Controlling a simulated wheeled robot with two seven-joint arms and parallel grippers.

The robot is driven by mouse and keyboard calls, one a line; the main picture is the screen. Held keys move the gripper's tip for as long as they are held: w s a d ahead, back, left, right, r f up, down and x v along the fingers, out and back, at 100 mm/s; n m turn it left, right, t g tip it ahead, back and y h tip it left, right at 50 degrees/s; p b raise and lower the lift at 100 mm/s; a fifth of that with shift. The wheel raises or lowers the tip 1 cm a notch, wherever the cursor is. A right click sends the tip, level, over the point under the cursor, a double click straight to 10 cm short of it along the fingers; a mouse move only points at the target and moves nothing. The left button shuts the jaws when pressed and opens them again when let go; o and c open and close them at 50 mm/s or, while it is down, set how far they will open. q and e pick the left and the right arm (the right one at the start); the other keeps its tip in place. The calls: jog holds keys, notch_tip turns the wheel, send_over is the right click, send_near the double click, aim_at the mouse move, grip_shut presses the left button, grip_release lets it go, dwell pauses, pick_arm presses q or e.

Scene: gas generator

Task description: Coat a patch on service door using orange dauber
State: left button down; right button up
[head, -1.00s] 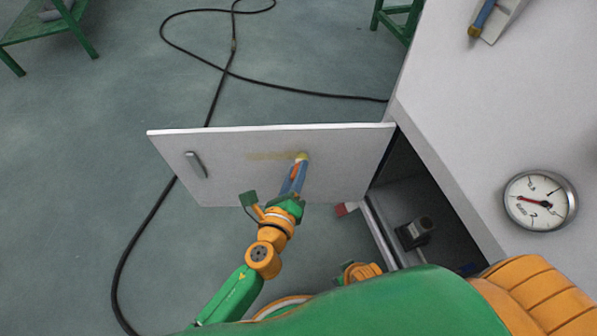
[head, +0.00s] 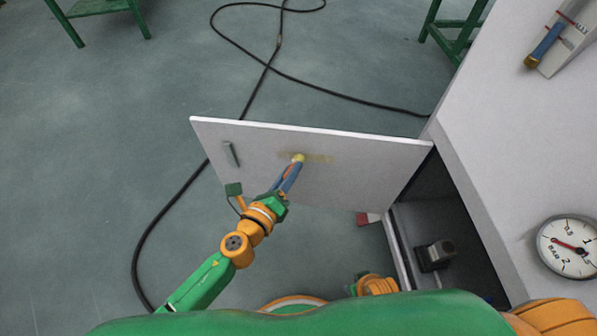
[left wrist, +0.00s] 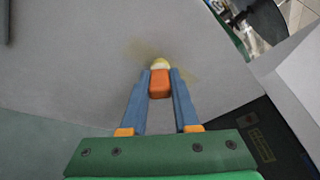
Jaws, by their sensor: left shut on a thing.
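The service door (head: 370,175) is a light grey panel standing open, with a handle (head: 231,154) near its left end. A thin yellowish smear (head: 319,158) lies on its face. My left gripper (head: 290,173) is in front of the door, shut on the orange dauber, which also shows in the left wrist view (left wrist: 159,84) between the blue fingers. The dauber's pale yellow tip (head: 298,158) is at the smear and looks in contact with the door. Smear shows on both sides of the tip. My right gripper is not in view.
The open cabinet (head: 445,215) at right holds a dark grey fitting (head: 436,254). A pressure gauge (head: 568,247) and a holder with a blue-handled tool (head: 546,45) are on the cabinet. A black cable (head: 262,80) crosses the floor. Green stands (head: 455,30) are farther back.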

pick_arm(q)
jog(key=shift+w+a, duration=0.7)
jog(key=shift+a, duration=2.2)
jog(key=shift+s+d, duration=0.3)
jog(key=shift+d, duration=0.9)
jog(key=shift+s+d, duration=0.25)
jog(key=shift+d, duration=0.9)
jog(key=shift+s+d, duration=0.3)
jog(key=shift+d, duration=0.9)
jog(key=d, duration=0.2)
jog(key=s+d, duration=0.1)
jog(key=d, duration=0.1)
jog(key=d+b, duration=0.1)
jog(key=d, duration=0.2)
jog(key=shift+s+d, duration=0.1)
jog(key=shift+s, duration=0.15)
jog(key=s, duration=0.3)
jog(key=s+a, duration=0.1)
jog(key=s, duration=0.1)
jog(key=shift+s+a, duration=0.2)
jog(key=shift+s, duration=0.2)
